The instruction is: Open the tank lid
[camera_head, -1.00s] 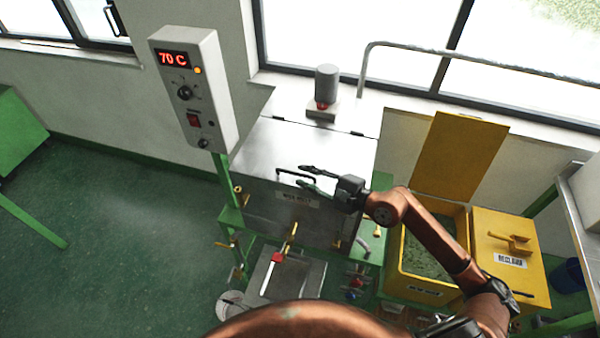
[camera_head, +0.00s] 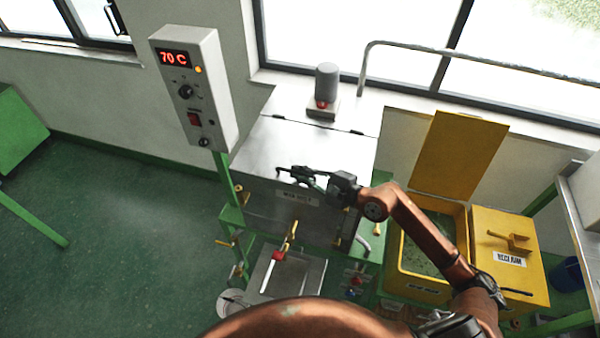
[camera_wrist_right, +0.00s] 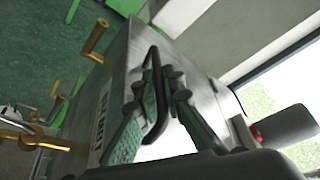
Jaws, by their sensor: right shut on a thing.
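The tank (camera_head: 270,210) is a brushed metal box in the middle of the head view. Its metal lid (camera_head: 325,150) lies flat and closed on top, with hinges at the back edge. A black bar handle (camera_wrist_right: 162,112) sits on the lid's front edge. My right gripper (camera_head: 296,174) reaches in from the right at this edge. Its fingers are shut on the handle, one on each side in the right wrist view (camera_wrist_right: 158,88). In the head view the fingers mostly cover the handle. My left gripper is out of view.
A control box (camera_head: 193,88) showing 70 C stands left of the tank. A grey cylinder (camera_head: 326,85) stands behind the lid near the windows. A yellow bin (camera_head: 430,290) with its lid (camera_head: 460,155) raised is at the right. A metal plate (camera_head: 300,275) lies in front.

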